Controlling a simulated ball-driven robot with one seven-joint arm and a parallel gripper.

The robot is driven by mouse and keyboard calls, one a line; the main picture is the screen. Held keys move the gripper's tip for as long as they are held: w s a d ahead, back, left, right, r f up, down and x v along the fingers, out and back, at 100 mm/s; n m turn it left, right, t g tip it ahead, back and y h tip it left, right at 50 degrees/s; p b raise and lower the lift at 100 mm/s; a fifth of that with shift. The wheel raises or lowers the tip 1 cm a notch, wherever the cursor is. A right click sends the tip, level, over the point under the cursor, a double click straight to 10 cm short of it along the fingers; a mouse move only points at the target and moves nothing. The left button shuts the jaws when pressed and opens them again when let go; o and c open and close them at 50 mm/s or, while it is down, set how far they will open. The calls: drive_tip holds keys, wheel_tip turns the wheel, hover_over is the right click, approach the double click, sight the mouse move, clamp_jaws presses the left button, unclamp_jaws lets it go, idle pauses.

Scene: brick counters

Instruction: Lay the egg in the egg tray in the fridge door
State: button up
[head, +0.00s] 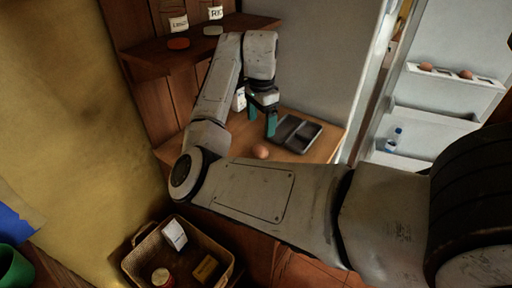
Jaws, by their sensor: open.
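A brown egg (261,151) lies on the wooden counter (323,150), just beyond my forearm and left of a dark divided tray. My gripper (262,123) is above the counter, pointing down with teal fingers apart, a little behind and above the egg. Nothing shows between the fingers. The fridge door (425,88) stands open at the right. Its upper shelf is the egg tray (449,76), a white rack holding a brown egg at the left (426,66) and another further right (466,74).
The dark divided tray (297,133) sits on the counter beside my gripper. A wooden shelf (190,50) with labelled jars is behind my arm. A blue-capped bottle (393,140) stands in the lower door shelf. A basket (208,248) with packages is at the bottom left.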

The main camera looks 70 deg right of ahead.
hover_over(261, 147)
drive_tip(key=f, duration=0.4)
drive_tip(key=shift+w+d+f, duration=0.25)
drive_tip(key=shift+f, duration=0.1)
drive_tip(key=shift+s+a+f+p, duration=0.1)
drive_tip(key=shift+f+p, duration=0.1)
drive_tip(key=shift+f, duration=1.2)
drive_tip(key=shift+s+a+f+p, duration=0.1)
drive_tip(key=shift+f+p, duration=0.1)
drive_tip(key=shift+f, duration=1.2)
drive_tip(key=c, duration=0.8)
drive_tip(key=shift+r, duration=0.1)
